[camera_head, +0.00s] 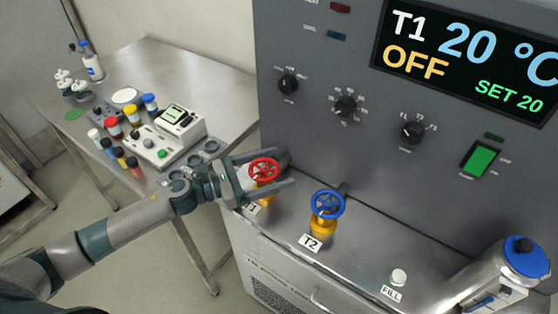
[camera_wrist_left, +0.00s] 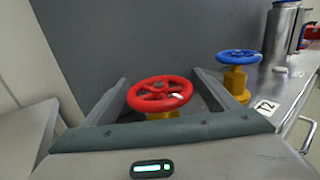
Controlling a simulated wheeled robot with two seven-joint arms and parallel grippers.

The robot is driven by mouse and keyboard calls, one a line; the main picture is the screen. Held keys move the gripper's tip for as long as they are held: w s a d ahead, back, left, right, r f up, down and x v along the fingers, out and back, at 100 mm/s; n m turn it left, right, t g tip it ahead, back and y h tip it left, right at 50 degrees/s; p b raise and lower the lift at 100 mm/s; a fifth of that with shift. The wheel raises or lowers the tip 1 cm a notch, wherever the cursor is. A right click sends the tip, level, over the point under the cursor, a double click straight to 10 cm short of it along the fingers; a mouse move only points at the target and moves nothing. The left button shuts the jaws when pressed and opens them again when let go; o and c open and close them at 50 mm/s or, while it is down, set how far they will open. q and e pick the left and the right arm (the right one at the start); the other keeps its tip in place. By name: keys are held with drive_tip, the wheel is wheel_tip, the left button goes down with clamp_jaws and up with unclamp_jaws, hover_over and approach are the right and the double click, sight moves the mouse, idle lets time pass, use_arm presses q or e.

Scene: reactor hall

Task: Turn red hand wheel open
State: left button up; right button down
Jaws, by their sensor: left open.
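The red hand wheel (camera_head: 264,169) sits on a yellow valve body at the left end of the steel ledge, by a label partly hidden by my gripper. My left gripper (camera_head: 285,168) is open, with one finger on each side of the red wheel. In the left wrist view the red wheel (camera_wrist_left: 160,94) lies between the two spread fingers, with its yellow stem below. I cannot tell whether either finger touches the rim. My right gripper is not in view.
A blue hand wheel (camera_head: 328,205) labelled T2 stands close to the right. A FILL knob (camera_head: 399,276) and a metal canister (camera_head: 494,279) are further right. The grey control panel (camera_head: 300,130) rises behind. A side table (camera_head: 200,75) with vials and a device stands left.

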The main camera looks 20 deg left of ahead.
use_arm(q)
drive_tip(key=shift+w+d, duration=0.4)
drive_tip(key=shift+d, duration=0.15)
drive_tip(key=c, duration=1.1)
drive_tip(key=shift+o, duration=0.2)
